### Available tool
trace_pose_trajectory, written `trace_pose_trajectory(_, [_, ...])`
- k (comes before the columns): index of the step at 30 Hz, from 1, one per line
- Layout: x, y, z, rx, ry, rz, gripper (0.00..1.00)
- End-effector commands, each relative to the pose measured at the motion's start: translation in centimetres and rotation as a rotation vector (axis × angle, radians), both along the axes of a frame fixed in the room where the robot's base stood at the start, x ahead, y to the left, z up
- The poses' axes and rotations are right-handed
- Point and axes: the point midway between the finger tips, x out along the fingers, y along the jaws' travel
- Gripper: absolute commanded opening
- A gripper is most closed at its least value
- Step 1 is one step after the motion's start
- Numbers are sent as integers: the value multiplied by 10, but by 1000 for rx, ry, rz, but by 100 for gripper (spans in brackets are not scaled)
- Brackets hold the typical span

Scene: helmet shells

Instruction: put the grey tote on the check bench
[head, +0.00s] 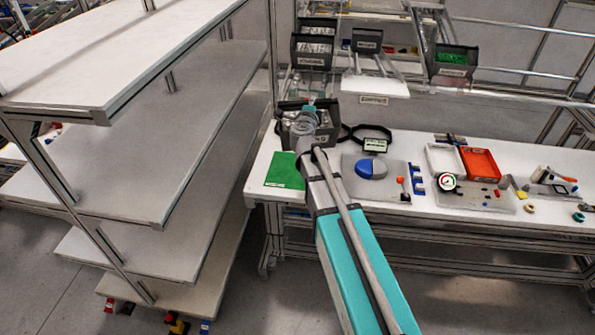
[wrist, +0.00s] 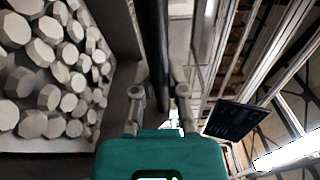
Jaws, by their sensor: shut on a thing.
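The grey tote (head: 284,104), dark-walled and full of pale pieces, is at the back left of the white bench (head: 540,215) in the head view. My gripper (head: 307,108) is at the tote, with its fingers partly hidden there. In the wrist view the tote (wrist: 118,70) fills the left side, with many-sided grey pieces inside. My gripper (wrist: 158,90) is shut on its wall, one finger on each side. I cannot tell whether the tote touches the bench top. Its underside is hidden.
A green mat (head: 284,172) lies at the bench's left end. A blue and grey disc (head: 371,168), a dial gauge (head: 446,182) and a red tray (head: 481,163) are to the right. A tall white shelf rack (head: 150,130) stands left. Bins (head: 312,50) hang above the bench.

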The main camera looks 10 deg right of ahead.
Motion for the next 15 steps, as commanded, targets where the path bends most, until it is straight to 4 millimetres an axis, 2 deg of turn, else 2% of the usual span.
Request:
trace_pose_trajectory(8, [0, -1, -1, 0, 0, -3, 0])
trace_pose_trajectory(15, [2, 4, -14, 2, 7, -24, 0])
